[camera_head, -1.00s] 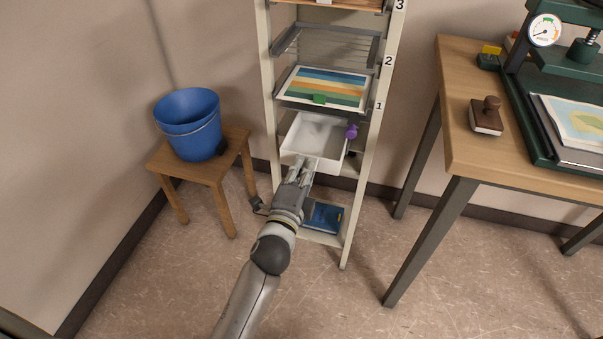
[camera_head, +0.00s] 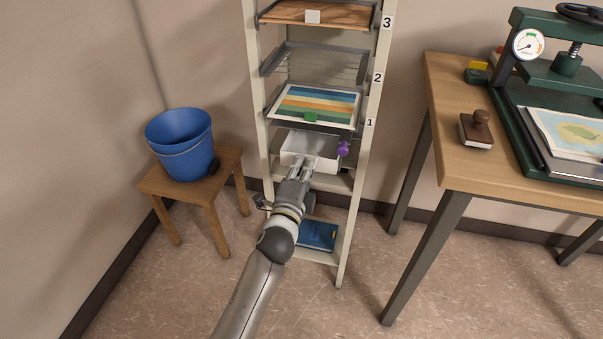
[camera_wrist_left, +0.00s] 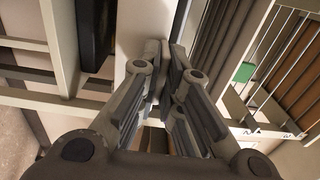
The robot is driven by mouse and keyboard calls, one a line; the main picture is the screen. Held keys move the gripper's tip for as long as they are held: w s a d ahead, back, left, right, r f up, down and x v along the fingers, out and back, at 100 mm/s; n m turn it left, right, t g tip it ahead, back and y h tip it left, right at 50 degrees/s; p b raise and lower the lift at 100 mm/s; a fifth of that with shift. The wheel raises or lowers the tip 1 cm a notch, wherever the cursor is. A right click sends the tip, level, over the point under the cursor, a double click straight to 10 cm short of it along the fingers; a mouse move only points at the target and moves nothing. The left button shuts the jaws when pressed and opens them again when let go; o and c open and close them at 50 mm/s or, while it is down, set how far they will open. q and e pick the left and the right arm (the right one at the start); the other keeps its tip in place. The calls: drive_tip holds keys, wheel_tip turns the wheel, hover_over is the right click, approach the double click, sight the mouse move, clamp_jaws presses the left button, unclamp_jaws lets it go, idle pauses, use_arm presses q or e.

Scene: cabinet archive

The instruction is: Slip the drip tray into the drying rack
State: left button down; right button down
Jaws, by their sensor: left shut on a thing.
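The white drip tray (camera_head: 297,148) is a shallow open box at the drying rack (camera_head: 257,118), under the shelf marked 1. Its back part lies between the rack's posts, below the striped print, and its front edge faces me. My left gripper (camera_head: 300,170) is shut on the tray's front wall. In the left wrist view the fingers (camera_wrist_left: 165,60) close on the white wall (camera_wrist_left: 140,25). The tray's far end is hidden under the shelf above. My right gripper is not in view.
A striped print (camera_head: 315,103) lies on the shelf above. A purple object (camera_head: 344,148) is at the tray's right. A blue book (camera_head: 318,235) lies on the bottom shelf. A blue bucket (camera_head: 181,143) stands on a stool (camera_head: 205,186) to the left, a table (camera_head: 440,150) to the right.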

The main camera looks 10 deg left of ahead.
use_arm(q)
drive_tip(key=shift+w, duration=1)
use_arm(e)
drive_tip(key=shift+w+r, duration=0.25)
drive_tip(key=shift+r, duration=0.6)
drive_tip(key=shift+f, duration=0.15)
use_arm(q)
drive_tip(key=c, duration=1.5)
unclamp_jaws()
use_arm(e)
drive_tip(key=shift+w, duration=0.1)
use_arm(q)
drive_tip(key=shift+f, duration=0.1)
